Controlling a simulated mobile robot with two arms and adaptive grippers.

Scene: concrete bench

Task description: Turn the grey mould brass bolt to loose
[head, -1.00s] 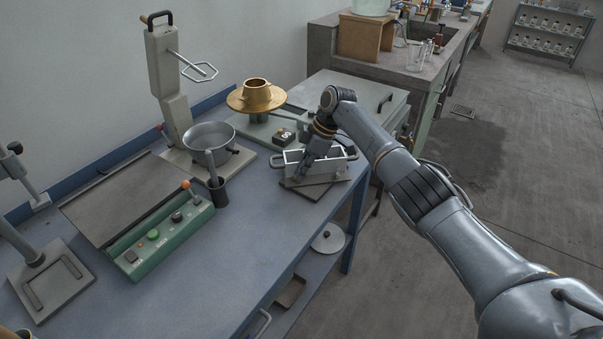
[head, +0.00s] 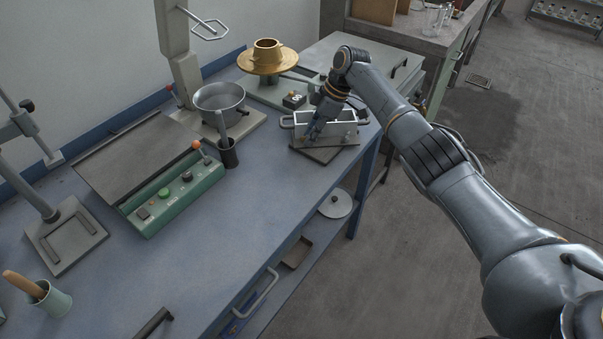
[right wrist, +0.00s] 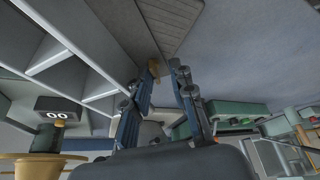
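The grey mould (head: 345,129), a metal box with open compartments and side handles, stands on a dark base plate (head: 325,153) at the bench's right end. My right gripper (head: 312,137) reaches down at the mould's near side. In the right wrist view, a small brass bolt (right wrist: 153,68) shows at the fingertips, close to the left finger. My right gripper (right wrist: 165,72) has its fingers apart there, with a gap beside the bolt. I cannot tell whether a finger touches it. The mould's compartments (right wrist: 75,70) fill the left of that view. My left gripper is not in view.
A green control box (head: 177,201) lies further left. The bench front (head: 215,275) is mostly clear.

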